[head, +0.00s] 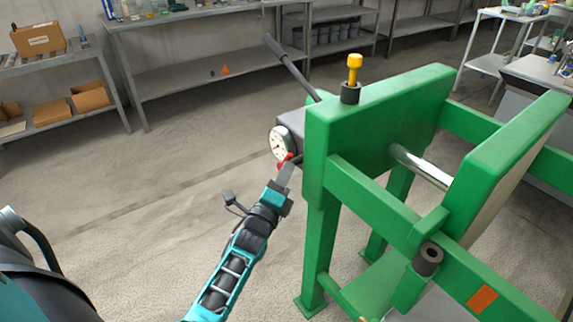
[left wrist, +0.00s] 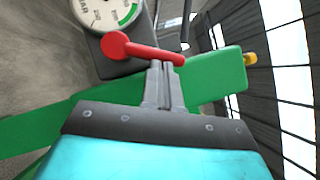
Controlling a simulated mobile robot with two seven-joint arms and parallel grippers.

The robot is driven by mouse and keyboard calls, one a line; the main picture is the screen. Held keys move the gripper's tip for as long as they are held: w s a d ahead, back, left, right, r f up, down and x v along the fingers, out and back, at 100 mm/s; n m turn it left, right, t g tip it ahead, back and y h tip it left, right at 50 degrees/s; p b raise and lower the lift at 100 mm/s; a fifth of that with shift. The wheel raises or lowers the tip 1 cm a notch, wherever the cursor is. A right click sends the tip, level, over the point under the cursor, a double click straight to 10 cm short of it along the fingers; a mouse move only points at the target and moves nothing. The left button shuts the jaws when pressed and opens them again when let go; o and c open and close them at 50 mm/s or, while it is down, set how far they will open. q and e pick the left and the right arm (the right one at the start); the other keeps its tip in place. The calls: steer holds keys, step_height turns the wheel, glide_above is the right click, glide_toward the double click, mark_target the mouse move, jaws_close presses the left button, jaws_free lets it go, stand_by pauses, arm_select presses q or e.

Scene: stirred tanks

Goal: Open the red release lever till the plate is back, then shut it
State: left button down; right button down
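The red release lever (left wrist: 145,49) lies across the fingertips of my left gripper (left wrist: 162,68) in the left wrist view, its round red end to the left. In the head view the lever (head: 284,162) is a small red spot below the gauge, partly hidden by my left gripper (head: 288,168). The fingers are close together and at the lever, touching it or nearly so; they do not appear to clasp it. The green plate (head: 512,150) stands apart from the green end beam (head: 385,110), with a bare chrome rod (head: 420,166) between them. My right gripper is not in view.
A round gauge (head: 281,144) sits just above the lever. A dark pump handle (head: 287,64) slants up behind it. A yellow-topped knob (head: 354,70) stands on the beam. Shelves (head: 205,72) line the back wall. The floor left of the press is clear.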

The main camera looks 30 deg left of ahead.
arm_select(q)
steer(key=shift+w+a+r+n+g+p, duration=0.3)
steer(key=shift+a+r+n+p, duration=0.15)
steer(key=shift+r+n+p, duration=0.25)
steer(key=shift+w+a+r+n+g+p, duration=0.15)
steer(key=shift+a+r+n+g+p, duration=0.25)
steer(key=shift+p, duration=0.35)
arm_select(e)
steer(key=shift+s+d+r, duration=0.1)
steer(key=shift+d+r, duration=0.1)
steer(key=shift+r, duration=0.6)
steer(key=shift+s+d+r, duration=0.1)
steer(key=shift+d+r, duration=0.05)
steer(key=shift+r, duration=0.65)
arm_select(q)
steer(key=shift+a, duration=0.1)
